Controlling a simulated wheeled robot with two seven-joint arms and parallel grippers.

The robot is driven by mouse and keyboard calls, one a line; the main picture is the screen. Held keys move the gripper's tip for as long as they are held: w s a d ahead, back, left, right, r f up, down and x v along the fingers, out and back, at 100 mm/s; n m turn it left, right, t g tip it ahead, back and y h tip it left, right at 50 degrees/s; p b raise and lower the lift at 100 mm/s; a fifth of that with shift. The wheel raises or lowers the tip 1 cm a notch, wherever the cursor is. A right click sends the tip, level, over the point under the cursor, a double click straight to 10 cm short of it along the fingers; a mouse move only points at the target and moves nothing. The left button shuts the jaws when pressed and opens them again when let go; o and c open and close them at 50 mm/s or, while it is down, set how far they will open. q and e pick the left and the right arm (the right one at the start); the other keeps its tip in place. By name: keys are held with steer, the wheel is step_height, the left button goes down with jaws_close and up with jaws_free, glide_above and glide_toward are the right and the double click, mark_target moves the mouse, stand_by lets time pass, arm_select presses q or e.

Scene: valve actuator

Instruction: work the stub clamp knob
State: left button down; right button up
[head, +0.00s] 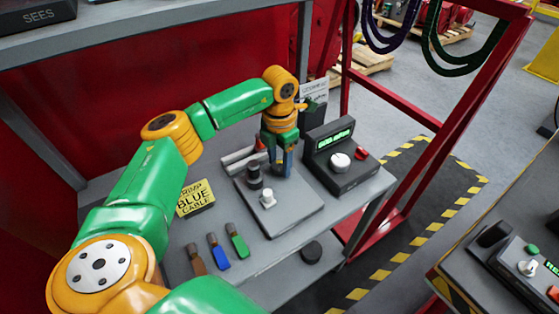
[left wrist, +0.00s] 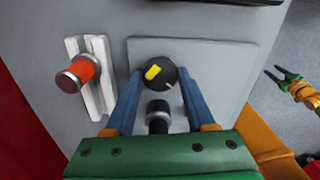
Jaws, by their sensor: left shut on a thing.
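My left gripper (head: 282,168) points down over the grey plate (head: 290,212) on the bench. In the left wrist view its two blue fingers (left wrist: 159,82) are shut on a round black knob with a yellow pointer (left wrist: 153,72). The fingers hide this knob in the head view. A black post with a lighter end (left wrist: 158,117) stands on the plate near my palm. A white knob (head: 267,199) and a dark knob (head: 254,175) show on the plate in the head view. A small green and orange gripper (left wrist: 283,78), apparently my right, is far off.
A control box (head: 345,178) with a white dial and red button stands right of the plate. A yellow sign (head: 196,198) and several colored-handled tools (head: 217,252) are at the bench front.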

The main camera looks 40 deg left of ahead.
mark_target(279, 166)
arm_select(q)
steer(key=m, duration=0.4)
steer(key=shift+m, duration=2.1)
steer(key=shift+c, duration=1.2)
jaws_free()
step_height(279, 166, up, 7)
steer(key=shift+r+b, duration=0.1)
steer(key=shift+b, duration=0.6)
